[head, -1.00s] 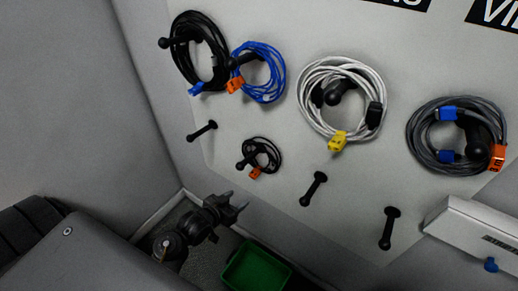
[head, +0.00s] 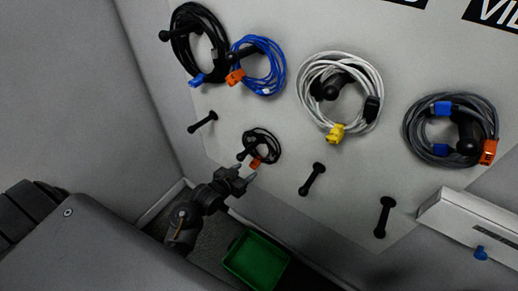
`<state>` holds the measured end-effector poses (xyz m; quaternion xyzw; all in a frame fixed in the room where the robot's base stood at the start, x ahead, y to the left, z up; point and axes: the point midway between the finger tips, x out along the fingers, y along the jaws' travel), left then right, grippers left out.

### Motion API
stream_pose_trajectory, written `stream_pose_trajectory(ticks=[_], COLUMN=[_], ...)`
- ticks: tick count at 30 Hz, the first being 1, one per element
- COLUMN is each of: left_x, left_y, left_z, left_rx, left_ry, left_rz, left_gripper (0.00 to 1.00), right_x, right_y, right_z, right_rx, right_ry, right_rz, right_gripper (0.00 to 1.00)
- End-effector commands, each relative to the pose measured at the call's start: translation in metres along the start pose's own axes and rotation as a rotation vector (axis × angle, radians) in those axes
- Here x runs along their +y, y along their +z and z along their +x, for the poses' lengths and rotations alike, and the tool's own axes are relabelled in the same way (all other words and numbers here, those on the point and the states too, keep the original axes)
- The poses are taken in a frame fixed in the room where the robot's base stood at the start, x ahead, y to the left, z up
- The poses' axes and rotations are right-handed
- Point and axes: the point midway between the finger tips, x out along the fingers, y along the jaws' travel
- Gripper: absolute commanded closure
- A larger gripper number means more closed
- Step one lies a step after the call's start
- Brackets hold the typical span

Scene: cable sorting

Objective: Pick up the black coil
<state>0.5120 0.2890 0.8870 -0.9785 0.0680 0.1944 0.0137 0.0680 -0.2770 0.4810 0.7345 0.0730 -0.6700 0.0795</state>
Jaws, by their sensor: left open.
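A large black coil (head: 222,49) with a blue connector hangs on a black peg at the upper left of the board in the head view. A small black coil (head: 273,146) with an orange connector hangs on a peg lower down. My left gripper (head: 246,174) is open and empty, just below and left of the small black coil, close to its orange connector. I cannot tell whether they touch. My right gripper is not in view.
A blue coil (head: 278,70), a white coil (head: 305,91) and a grey coil (head: 420,145) hang on the board. Bare pegs (head: 313,178) stick out below them. A green bin (head: 257,262) stands on the floor. A white ledge (head: 465,215) is at right.

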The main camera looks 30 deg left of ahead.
Motion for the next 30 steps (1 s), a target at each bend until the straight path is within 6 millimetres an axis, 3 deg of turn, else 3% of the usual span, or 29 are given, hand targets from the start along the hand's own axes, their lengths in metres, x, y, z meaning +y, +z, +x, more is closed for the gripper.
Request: stream_pose_trajectory(ticks=[9, 19, 30], left_x=[-0.002, -0.003, -0.003], left_y=[-0.003, -0.001, -0.001], left_z=[0.041, 0.047, 0.047], left_rx=[0.001, 0.0, 0.0], left_ry=[0.001, -0.001, 0.0], left_rz=[-0.001, 0.0, 0.0], left_gripper=[0.47, 0.47, 0.96], right_x=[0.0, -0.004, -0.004], right_y=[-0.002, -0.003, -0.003], right_z=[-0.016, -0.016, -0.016], right_rx=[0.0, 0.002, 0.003], right_ry=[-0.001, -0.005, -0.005], right_rz=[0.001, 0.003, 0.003], right_gripper=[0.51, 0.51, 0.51])
